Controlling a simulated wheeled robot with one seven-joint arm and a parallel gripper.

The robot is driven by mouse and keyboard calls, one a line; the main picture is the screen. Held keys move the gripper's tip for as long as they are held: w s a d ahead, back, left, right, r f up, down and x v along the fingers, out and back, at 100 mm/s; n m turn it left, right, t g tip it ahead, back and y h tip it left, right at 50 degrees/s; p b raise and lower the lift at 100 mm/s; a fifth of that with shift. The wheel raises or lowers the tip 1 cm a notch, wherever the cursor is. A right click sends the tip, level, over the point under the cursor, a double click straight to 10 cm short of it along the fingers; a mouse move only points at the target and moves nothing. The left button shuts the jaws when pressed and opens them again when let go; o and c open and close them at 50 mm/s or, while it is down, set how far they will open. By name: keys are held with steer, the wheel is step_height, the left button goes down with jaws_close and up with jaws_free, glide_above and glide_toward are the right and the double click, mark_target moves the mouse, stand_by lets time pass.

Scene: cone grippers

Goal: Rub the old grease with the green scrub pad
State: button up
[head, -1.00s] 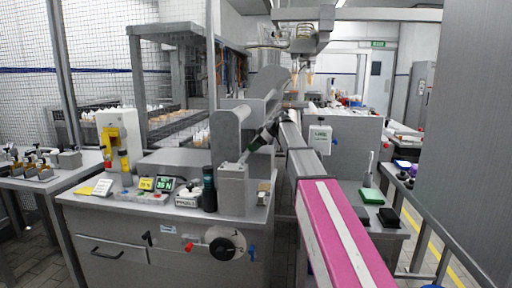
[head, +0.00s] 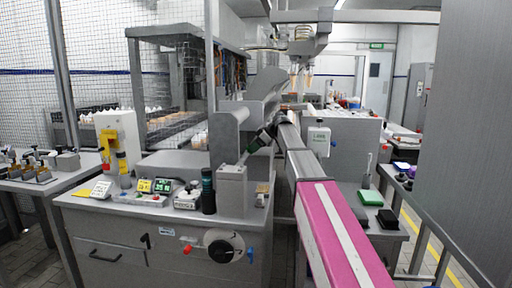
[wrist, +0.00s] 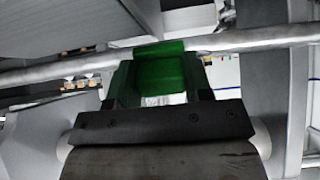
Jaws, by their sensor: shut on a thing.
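My gripper (head: 262,137) is at the end of my arm, over the back right of the grey bench machine in the head view. In the wrist view it is shut on a green scrub pad (wrist: 158,74), held between its two dark fingers. The pad's far end overlaps a round metal rail (wrist: 230,40); I cannot tell whether they touch. In the head view only a small green bit of the held pad shows, near a slanted grey machine part (head: 264,88). I cannot make out the old grease in either view.
The bench (head: 130,215) carries small displays (head: 163,185), a dark bottle (head: 208,192) and a grey block (head: 232,190). A side shelf at right holds another green pad-like block (head: 370,197) and a black one (head: 388,219). A wire mesh stands at left.

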mark_target(247, 156)
steer(key=shift+s+a+r, duration=0.1)
steer(key=shift+s+a, duration=0.1)
steer(key=shift+s, duration=0.95)
steer(key=shift+s+a, duration=0.2)
steer(key=shift+s, duration=0.9)
steer(key=shift+s+a, duration=0.2)
steer(key=shift+s, duration=0.6)
steer(key=shift+s+a, duration=0.15)
steer(key=shift+s, duration=0.6)
steer(key=shift+v, duration=2.9)
steer(key=shift+d, duration=0.1)
steer(key=v, duration=0.2)
steer(key=shift+d+r, duration=0.3)
